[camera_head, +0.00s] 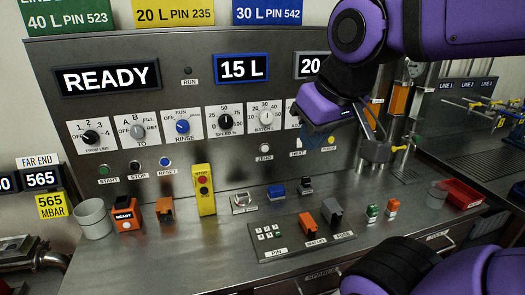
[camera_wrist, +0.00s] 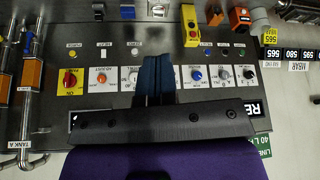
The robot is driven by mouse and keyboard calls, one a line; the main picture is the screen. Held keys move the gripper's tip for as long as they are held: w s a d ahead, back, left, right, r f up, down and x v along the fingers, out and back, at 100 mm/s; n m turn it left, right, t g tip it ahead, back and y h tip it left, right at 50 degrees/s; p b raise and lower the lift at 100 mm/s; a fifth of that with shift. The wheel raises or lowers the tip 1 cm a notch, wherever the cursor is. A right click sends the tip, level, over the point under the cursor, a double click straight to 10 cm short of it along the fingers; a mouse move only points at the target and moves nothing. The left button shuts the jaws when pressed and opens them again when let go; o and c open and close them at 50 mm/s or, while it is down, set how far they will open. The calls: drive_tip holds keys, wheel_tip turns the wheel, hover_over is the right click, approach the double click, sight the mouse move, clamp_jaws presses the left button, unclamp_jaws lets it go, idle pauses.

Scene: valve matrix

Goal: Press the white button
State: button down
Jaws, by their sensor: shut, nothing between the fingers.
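The white button (camera_head: 264,147) is a small round button above a ZERO label on the grey upright panel, below the row of knobs. It also shows in the upside-down wrist view (camera_wrist: 135,50), just left of my fingertips. My gripper (camera_wrist: 154,58) is shut and empty, its blue fingers side by side and pointing at the panel. In the head view my purple hand hangs in front of the panel, to the right of and above the white button.
Knobs such as the blue rinse knob (camera_head: 182,127) project above the button. A yellow stop box (camera_head: 204,190) stands to its lower left. The blue reset button (camera_head: 165,161) is further left. Several small switches and boxes stand on the bench below; the panel around the button is clear.

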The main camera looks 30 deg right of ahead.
sight(265, 149)
drive_tip(key=w+d+f+n+g+h, duration=0.45)
drive_tip(key=w+d+f+h, duration=0.65)
drive_tip(key=w+d, duration=0.35)
drive_tip(key=w+a+f+n+t+h, duration=0.1)
drive_tip(key=w+f+n+t, duration=0.6)
drive_tip(key=w+f, duration=0.7)
drive_tip(key=shift+f+n+h, duration=0.35)
drive_tip(key=shift+f+h, duration=0.1)
drive_tip(key=shift+h, duration=0.15)
drive_tip(key=shift+w, duration=0.1)
drive_tip(key=shift+w+d, duration=0.4)
drive_tip(key=shift+w, duration=0.95)
drive_tip(key=shift+w+d, duration=0.45)
drive_tip(key=shift+w, duration=0.95)
drive_tip(key=shift+w+d, duration=0.4)
drive_tip(key=shift+w, duration=0.95)
drive_tip(key=shift+w, duration=0.1)
drive_tip(key=shift+w+d, duration=0.1)
drive_tip(key=shift+w, duration=0.25)
